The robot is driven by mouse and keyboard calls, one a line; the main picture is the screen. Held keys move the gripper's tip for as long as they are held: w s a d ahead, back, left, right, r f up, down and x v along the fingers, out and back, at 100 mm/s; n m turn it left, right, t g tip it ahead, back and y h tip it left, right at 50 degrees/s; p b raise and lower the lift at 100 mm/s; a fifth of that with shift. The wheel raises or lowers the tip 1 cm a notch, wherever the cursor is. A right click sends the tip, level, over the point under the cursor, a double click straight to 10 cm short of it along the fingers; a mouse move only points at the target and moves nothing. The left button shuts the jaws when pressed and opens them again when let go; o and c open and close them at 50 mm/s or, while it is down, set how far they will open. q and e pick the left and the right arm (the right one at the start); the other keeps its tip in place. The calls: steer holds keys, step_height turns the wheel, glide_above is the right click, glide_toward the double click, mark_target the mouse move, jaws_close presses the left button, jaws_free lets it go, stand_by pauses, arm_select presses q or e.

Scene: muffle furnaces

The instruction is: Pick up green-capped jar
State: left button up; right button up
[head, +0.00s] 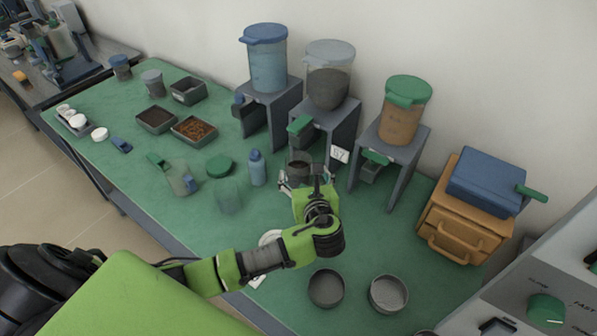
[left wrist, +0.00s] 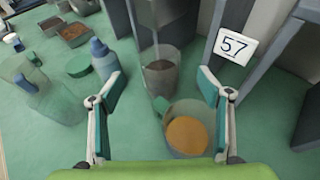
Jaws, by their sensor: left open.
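A jar with a green cap (head: 406,92) and brown contents stands upright on the grey stand at the right of the row. It does not show in the left wrist view. My left gripper (head: 309,182) is open and empty, low over the mat in front of the middle stand, apart from this jar. In the left wrist view its spread fingers (left wrist: 160,84) have two uncapped clear containers between and beyond them: one with dark contents (left wrist: 160,72) and a nearer one with orange-brown contents (left wrist: 187,136). A loose green lid (head: 220,166) lies flat on the mat.
A blue-capped jar (head: 265,70) and a grey-capped jar (head: 329,85) stand on neighbouring stands. A small blue bottle (head: 257,168) and a clear beaker (head: 229,196) stand left of my gripper. An orange box (head: 465,220) is at right. Two round dishes (head: 326,288) lie in front.

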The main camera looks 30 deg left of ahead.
mark_target(302, 170)
arm_select(q)
steer(key=shift+x, duration=1.2)
steer(key=shift+w+a+f, duration=0.15)
steer(key=shift+w+a, duration=0.1)
steer(key=shift+w, duration=0.15)
steer(key=p+x, duration=0.1)
steer(key=x, duration=0.3)
steer(key=shift+a+f, duration=0.15)
steer(key=c, duration=2)
arm_select(e)
steer(key=shift+w+d+r, duration=0.1)
steer(key=shift+w+r, duration=0.55)
steer(key=shift+w, duration=0.25)
arm_select(q)
steer(key=shift+w, duration=0.1)
